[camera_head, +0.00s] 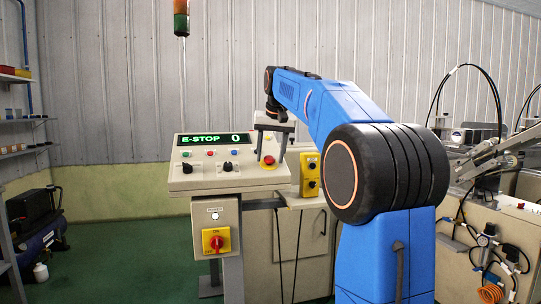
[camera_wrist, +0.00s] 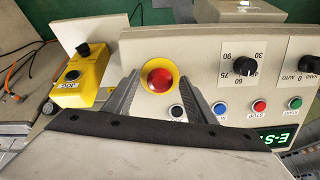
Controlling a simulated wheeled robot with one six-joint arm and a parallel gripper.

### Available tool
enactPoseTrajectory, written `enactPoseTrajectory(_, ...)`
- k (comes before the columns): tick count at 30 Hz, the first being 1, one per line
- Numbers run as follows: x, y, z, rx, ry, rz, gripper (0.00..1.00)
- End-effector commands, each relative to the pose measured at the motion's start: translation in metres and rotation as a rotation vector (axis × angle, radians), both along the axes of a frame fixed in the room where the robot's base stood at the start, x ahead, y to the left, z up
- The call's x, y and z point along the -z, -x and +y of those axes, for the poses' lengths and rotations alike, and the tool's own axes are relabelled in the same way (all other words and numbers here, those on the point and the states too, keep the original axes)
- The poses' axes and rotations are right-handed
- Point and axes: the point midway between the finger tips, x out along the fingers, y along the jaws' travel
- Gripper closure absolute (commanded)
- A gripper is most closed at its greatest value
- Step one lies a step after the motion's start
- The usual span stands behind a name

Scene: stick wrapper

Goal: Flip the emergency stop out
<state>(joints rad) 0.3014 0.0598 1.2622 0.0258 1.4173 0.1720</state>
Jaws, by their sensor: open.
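The emergency stop is a red round button with a yellow ring (camera_head: 268,162), on the right part of the sloped control panel (camera_head: 200,180). In the wrist view the red button (camera_wrist: 160,79) shows between my two fingers. My gripper (camera_head: 271,154) is open and empty, pointing down over the button, one finger to each side. In the wrist view my gripper (camera_wrist: 162,84) frames the button; I cannot tell whether the fingers touch it. The panel's display (camera_head: 213,139) reads E-STOP 0 in green.
Black knobs (camera_head: 228,166) and small coloured buttons sit on the panel beside the stop. A yellow control box (camera_head: 310,174) stands close on the right. A yellow plate with a red rotary switch (camera_head: 216,241) is below.

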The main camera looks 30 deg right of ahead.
Motion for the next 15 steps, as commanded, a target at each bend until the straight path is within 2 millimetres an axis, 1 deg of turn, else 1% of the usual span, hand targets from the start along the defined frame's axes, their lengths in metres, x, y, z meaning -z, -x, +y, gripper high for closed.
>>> enactPoseTrajectory(5, 0.0002, -0.0001, 0.0, 0.0, 0.0, 0.0, 0.49)
enactPoseTrajectory(6, 0.0002, -0.0001, 0.0, 0.0, 0.0, 0.0, 0.51)
enactPoseTrajectory(8, 0.0002, -0.0001, 0.0, 0.0, 0.0, 0.0, 0.66)
enactPoseTrajectory(9, 0.0002, -0.0001, 0.0, 0.0, 0.0, 0.0, 0.75)
enactPoseTrajectory(11, 0.0001, 0.0, 0.0, 0.0, 0.0, 0.0, 0.9)
enactPoseTrajectory(12, 0.0001, 0.0, 0.0, 0.0, 0.0, 0.0, 0.99)
enactPoseTrajectory(15, -0.0008, 0.0004, 0.0001, 0.0, 0.0, 0.0, 1.0)
